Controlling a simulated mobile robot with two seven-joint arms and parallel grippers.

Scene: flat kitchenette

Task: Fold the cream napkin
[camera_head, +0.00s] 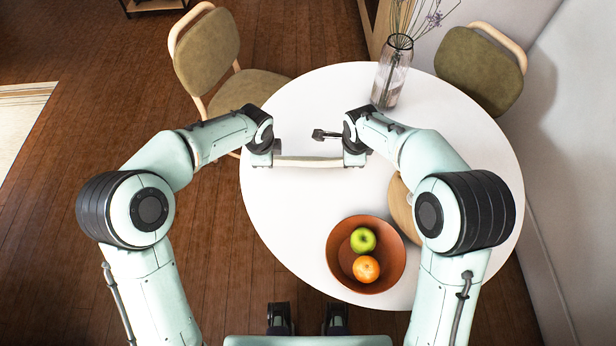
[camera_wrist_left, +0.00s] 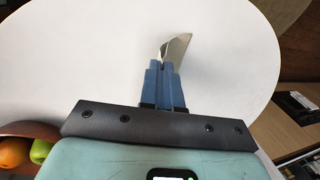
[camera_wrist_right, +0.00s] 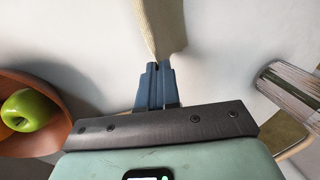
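The cream napkin (camera_head: 308,162) is stretched as a narrow band between my two grippers over the white round table. My left gripper (camera_head: 273,158) is shut on its left end; in the left wrist view the napkin (camera_wrist_left: 177,48) shows pinched between the closed blue fingers (camera_wrist_left: 164,80). My right gripper (camera_head: 346,158) is shut on its right end; in the right wrist view the napkin (camera_wrist_right: 163,28) runs up from the closed fingers (camera_wrist_right: 156,82). Whether the napkin touches the table cannot be told.
The white round table (camera_head: 290,230) has free room at left. A brown bowl (camera_head: 340,277) holds a green apple (camera_head: 362,240) and an orange (camera_head: 366,269) at the near side. A round wooden board (camera_head: 400,205) is partly hidden by my right arm. A glass vase (camera_head: 392,75) stands at the back.

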